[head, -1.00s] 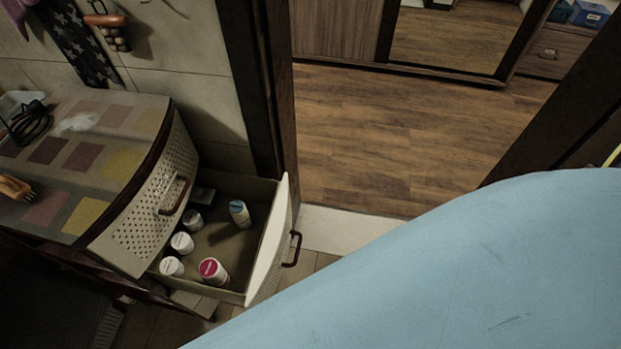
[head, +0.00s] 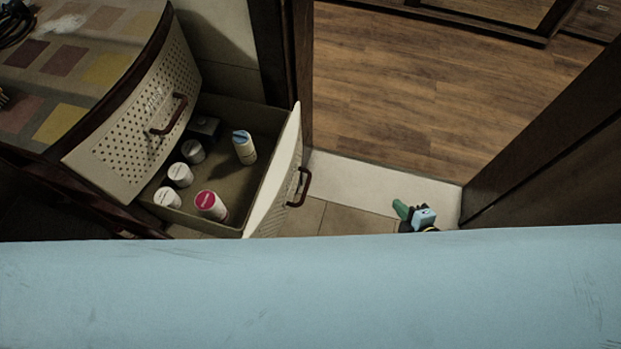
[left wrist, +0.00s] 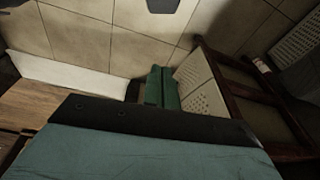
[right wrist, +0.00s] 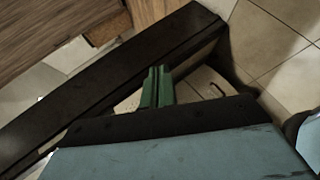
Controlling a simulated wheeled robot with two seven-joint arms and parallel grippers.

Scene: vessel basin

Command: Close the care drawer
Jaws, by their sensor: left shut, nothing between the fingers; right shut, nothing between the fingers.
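The care drawer (head: 276,178) stands pulled out of the low cabinet on the left in the head view. Its pale front carries a brown handle (head: 301,188), and several bottles and jars stand inside. My right gripper (head: 401,209), with green fingers, is to the right of the drawer front, apart from it. In the right wrist view its fingers (right wrist: 157,84) are together and empty. My left gripper is hidden in the head view. In the left wrist view its green fingers (left wrist: 161,84) are together and empty, with a pale perforated panel (left wrist: 195,82) of the cabinet beyond.
A closed perforated drawer front (head: 135,125) is above the open one. A pale threshold (head: 370,180) and tiled floor lie right of the drawer. Dark door frames stand behind the drawer and at the right (head: 560,150). A wooden floor (head: 430,90) lies beyond.

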